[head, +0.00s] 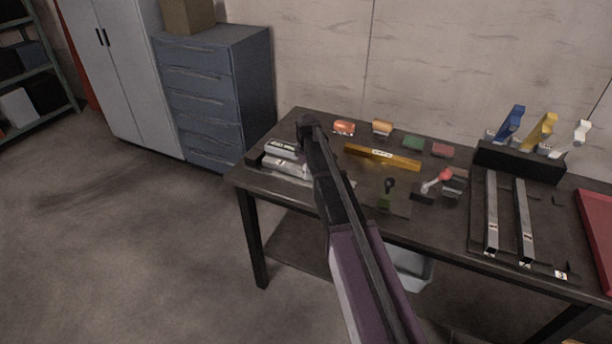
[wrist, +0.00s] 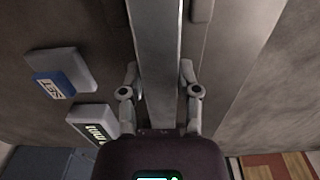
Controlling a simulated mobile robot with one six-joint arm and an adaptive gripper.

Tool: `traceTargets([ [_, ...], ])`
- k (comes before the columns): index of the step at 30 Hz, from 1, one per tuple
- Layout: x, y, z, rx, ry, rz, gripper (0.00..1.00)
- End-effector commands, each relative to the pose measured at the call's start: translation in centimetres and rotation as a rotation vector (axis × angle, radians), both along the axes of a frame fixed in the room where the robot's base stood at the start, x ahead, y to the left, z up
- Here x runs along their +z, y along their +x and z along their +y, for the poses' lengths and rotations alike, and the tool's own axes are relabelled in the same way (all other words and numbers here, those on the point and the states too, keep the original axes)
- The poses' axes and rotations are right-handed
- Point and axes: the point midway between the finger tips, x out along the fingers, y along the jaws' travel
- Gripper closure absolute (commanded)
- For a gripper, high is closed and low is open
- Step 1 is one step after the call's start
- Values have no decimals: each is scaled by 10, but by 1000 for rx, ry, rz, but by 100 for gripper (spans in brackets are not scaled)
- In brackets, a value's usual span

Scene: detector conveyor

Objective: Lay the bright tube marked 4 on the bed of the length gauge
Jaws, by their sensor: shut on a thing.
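In the wrist view my gripper (wrist: 160,72) is shut on a long bright metal tube (wrist: 160,40), which runs up the picture between the fingers. No number on it can be read there. Left of it are a box with a lit display (wrist: 95,125) and a box with a blue SET label (wrist: 60,75), which look like parts of the length gauge. In the head view silver pieces (head: 285,167) show at the table's left end, partly behind my arm. My gripper is hidden there. Whether the tube touches the gauge bed cannot be told.
Two more bright tubes (head: 491,215) (head: 524,222) lie on the right of the table (head: 262,186), before a black rack (head: 520,162) with coloured handles. A yellow bar (head: 382,157), small coloured blocks and a red-knobbed tool (head: 437,181) occupy the middle. A red tray (head: 600,230) is far right.

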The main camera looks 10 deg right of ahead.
Motion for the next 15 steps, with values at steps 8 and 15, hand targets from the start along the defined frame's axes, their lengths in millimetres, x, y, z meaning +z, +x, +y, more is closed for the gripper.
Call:
traceTargets([
  [8,0,0,0,0,0,0,100],
  [15,-3,0,0,1,0,0,52],
])
